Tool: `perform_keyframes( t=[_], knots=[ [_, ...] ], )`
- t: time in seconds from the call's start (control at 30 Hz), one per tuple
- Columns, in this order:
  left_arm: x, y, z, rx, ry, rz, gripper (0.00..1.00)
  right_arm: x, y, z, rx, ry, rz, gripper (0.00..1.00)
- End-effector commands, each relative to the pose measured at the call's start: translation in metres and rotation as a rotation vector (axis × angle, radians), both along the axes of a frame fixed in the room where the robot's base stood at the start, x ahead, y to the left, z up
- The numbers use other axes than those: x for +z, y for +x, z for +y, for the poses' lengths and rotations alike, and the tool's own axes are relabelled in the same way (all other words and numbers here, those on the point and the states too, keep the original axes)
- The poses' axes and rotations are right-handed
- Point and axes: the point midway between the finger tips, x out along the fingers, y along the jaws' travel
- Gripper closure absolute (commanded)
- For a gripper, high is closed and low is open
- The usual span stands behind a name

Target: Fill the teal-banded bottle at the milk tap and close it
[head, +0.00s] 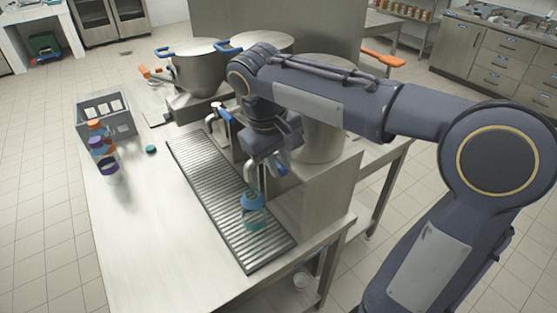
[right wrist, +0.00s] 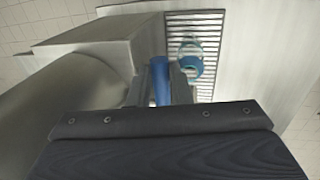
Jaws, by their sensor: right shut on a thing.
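The teal-banded bottle (head: 255,220) stands upright on the slatted drip grate under the near tap's metal spout (head: 250,174). A blue ring-like part (head: 252,198) shows at the top of the bottle; I cannot tell whether it belongs to the spout or the bottle. The bottle also shows in the right wrist view (right wrist: 190,68). How full it is cannot be seen. My right gripper (head: 272,160) is shut on the blue tap handle (right wrist: 160,80), which stands between its fingers. A loose teal cap (head: 151,150) lies on the table left of the grate. My left gripper is not in view.
A grey crate (head: 122,125) stands at the table's far left, with an orange-topped bottle (head: 95,126) and purple-banded bottles (head: 108,172) near it. Another tap with a blue handle (head: 222,112) is farther back. Steel pots (head: 194,70) stand behind. The table's near left is clear.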

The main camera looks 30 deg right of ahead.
Motion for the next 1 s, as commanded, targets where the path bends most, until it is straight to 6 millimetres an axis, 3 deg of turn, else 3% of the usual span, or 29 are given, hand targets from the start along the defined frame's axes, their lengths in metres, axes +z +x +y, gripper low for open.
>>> perform_keyframes(
  t=[0.23, 0.6, 1.0],
  knots=[
    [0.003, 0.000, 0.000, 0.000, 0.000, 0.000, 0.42, 0.001, 0.001, 0.003, -0.034, 0.000, 0.001, 1.00],
    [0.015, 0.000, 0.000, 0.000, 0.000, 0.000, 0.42, 0.001, 0.003, 0.022, -0.277, 0.000, 0.000, 1.00],
    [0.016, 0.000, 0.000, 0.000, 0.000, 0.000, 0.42, 0.001, 0.004, 0.025, -0.311, 0.000, -0.002, 1.00]
  ],
)
